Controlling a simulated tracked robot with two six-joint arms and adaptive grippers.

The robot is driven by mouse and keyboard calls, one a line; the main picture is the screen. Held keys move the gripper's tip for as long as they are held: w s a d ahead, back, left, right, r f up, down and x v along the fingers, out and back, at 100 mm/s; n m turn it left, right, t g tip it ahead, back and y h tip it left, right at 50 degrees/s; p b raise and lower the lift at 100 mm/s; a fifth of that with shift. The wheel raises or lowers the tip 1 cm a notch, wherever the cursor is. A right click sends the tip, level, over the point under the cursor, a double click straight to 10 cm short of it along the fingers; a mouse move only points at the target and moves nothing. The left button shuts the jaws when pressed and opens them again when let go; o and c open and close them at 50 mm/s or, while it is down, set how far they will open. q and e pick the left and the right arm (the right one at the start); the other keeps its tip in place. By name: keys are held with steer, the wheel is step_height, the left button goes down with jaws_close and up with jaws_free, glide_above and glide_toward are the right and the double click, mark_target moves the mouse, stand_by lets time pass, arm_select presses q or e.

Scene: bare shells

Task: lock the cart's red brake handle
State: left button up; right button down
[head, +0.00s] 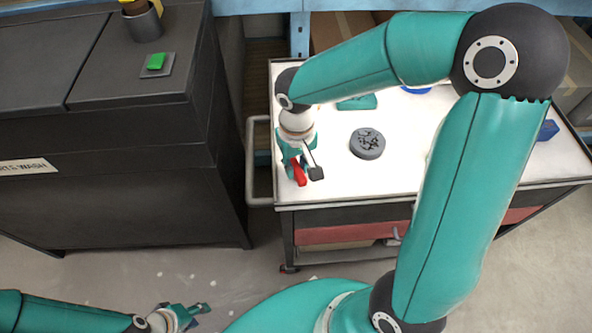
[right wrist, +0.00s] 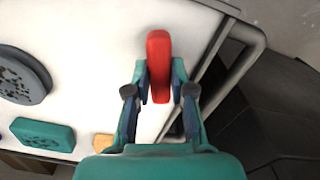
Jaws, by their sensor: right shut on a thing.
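The cart's red brake handle (head: 299,173) stands at the near left corner of the white cart top (head: 330,186). In the right wrist view the red handle (right wrist: 158,50) lies lengthwise between the fingers of my right gripper (right wrist: 159,80). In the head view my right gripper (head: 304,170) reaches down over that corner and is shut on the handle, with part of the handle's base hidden. My left gripper (head: 192,311) hangs low at the bottom left, away from the cart; its finger gap is too small to judge.
A round grey part (head: 367,143), a teal block (head: 357,102) and a blue block (head: 547,130) lie on the cart top. A grey push bar (head: 258,160) is on the cart's left end. A dark parts washer (head: 120,150) stands left of the cart, with floor between.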

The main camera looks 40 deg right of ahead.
mark_target(296, 167)
steer(key=shift+m+b, duration=1)
steer(key=shift+m, duration=0.9)
steer(key=c, duration=1)
jaws_free()
steer(key=shift+r, duration=0.1)
step_height(296, 167, up, 12)
